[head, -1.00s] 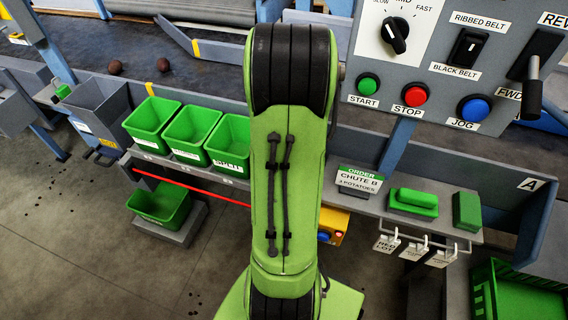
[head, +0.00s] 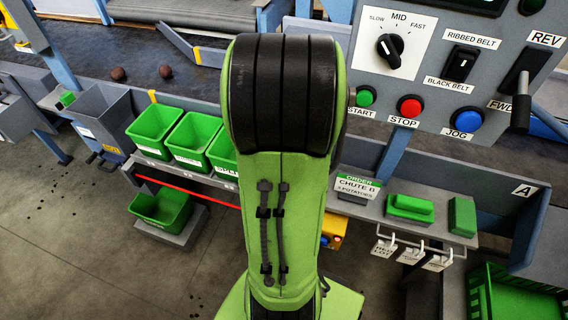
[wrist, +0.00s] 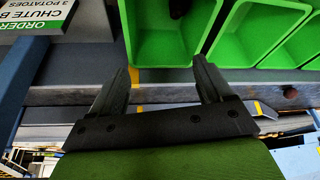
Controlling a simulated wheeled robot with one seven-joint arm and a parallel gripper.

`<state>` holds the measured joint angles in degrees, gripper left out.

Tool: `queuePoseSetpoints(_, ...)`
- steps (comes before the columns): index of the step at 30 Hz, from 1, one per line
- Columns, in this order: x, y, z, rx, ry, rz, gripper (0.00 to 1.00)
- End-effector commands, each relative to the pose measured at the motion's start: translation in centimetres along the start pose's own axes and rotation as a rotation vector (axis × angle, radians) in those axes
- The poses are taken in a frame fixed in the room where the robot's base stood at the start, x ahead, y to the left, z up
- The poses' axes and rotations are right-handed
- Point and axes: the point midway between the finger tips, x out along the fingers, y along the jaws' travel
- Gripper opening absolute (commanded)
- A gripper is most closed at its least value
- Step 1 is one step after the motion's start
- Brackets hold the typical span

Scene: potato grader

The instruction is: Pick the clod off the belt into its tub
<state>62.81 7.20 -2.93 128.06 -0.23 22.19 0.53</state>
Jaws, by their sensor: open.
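Two brown lumps lie on the dark belt (head: 215,98) at the upper left of the head view, a left one (head: 118,74) and a right one (head: 166,71). I cannot tell whether either is a clod or a potato. Three green tubs stand in a row on the near ledge: left (head: 146,119), middle (head: 180,131) and right (head: 217,147), partly behind my arm. In the wrist view my gripper (wrist: 165,66) is open and empty, its fingertips by the rim of a green tub (wrist: 166,47). A dark object (wrist: 178,8) shows in that tub, cut off by the frame edge.
A grey hopper (head: 100,118) stands left of the tubs. A lower green bin (head: 160,210) sits below a red line. The control panel (head: 425,95) is at the upper right. An order sign (head: 357,187) and green blocks (head: 410,208) occupy the right ledge.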

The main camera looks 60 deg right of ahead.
Motion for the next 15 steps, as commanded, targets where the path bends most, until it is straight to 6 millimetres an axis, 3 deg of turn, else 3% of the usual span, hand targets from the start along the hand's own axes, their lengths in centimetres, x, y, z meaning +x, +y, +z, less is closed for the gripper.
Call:
queuePoseSetpoints(1, -1.9, -0.1, -0.3, -0.001, 0.007, -0.001, 0.79)
queuePoseSetpoints(6, -5.6, -0.1, -0.2, -0.001, 0.003, -0.001, 0.79)
queuePoseSetpoints(9, -6.6, 0.0, -0.1, 0.0, 0.0, 0.0, 0.79)
queuePoseSetpoints(15, -6.9, 0.0, 0.0, 0.0, -0.002, 0.0, 0.79)
